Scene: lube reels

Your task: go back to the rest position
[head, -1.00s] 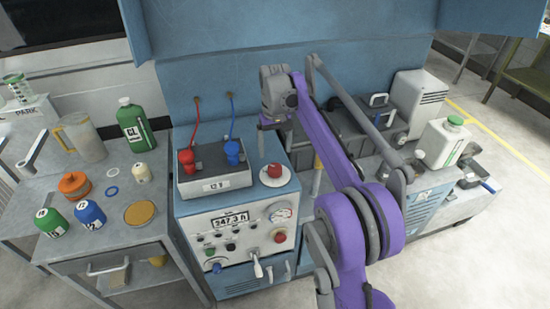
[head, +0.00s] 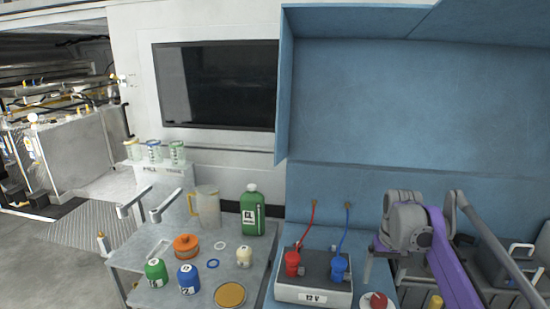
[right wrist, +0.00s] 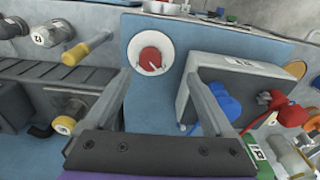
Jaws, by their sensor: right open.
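My right arm is raised over the blue cabinet at the right of the head view. Its gripper (head: 378,262) hangs at the end, small and partly hidden by the wrist. In the right wrist view my right gripper (right wrist: 163,88) is open, its two fingers apart with nothing between them. Beyond the fingers are a red knob on a white disc (right wrist: 151,58) and the grey 12 V box (right wrist: 222,75). The box also shows in the head view (head: 313,292), left of the gripper. My left gripper is not in view.
A red clamp (head: 292,263) and a blue clamp (head: 340,266) with cables sit on the box. A blue hood (head: 390,110) overhangs the cabinet.

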